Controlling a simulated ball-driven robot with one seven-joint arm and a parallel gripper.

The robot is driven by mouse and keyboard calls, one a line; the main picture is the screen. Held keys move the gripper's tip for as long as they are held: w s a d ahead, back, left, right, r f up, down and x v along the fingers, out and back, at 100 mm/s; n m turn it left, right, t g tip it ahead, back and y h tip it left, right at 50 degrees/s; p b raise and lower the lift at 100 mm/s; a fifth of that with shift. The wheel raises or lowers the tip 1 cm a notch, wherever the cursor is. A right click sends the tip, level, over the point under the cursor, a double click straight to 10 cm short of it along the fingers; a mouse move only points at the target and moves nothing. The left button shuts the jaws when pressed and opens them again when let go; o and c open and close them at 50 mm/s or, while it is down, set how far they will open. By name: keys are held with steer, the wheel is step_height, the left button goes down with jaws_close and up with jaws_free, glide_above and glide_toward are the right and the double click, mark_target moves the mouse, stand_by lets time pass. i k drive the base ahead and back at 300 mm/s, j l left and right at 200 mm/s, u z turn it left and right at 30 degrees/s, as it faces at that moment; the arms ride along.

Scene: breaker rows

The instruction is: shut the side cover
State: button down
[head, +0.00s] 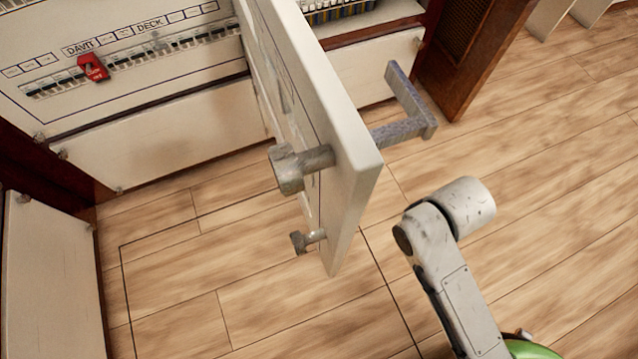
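The side cover (330,120) is a thick cream panel that stands open, swung out from the cabinet and seen nearly edge-on. A grey metal bracket-shaped handle (405,130) sticks out from its right face. A metal latch knob (290,168) and a smaller bolt (305,241) stick out from its left face. Part of the cabinet opening behind the cover is hidden by it. My arm shows at the lower right, apart from the cover and the handle. My gripper's fingers do not show.
A breaker panel (120,60) with rows of switches and a red lockout tag (92,67) is at the upper left. Coloured wiring (335,10) shows behind the cover. A brown louvred door (468,50) stands at the upper right. The wood floor (540,190) is clear on the right.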

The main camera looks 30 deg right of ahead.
mark_target(306, 105)
steer(key=j+z, duration=0.1)
steer(key=z, duration=0.35)
steer(key=j+z, duration=0.1)
steer(key=z, duration=0.4)
steer(key=k+z, duration=0.1)
steer(key=z, duration=0.35)
steer(key=j+z, duration=0.15)
steer(key=z, duration=0.35)
steer(key=k+z, duration=0.1)
steer(key=z, duration=0.35)
steer(key=u, duration=0.45)
steer(key=k+u, duration=0.1)
steer(key=u, duration=0.35)
steer(key=j+u, duration=0.1)
steer(key=u, duration=0.35)
steer(key=k+j+u, duration=0.1)
steer(key=u, duration=0.8)
steer(key=j+u, duration=0.2)
steer(key=u, duration=0.25)
steer(key=j+u, duration=0.1)
steer(key=u, duration=0.35)
steer(key=k, duration=0.05)
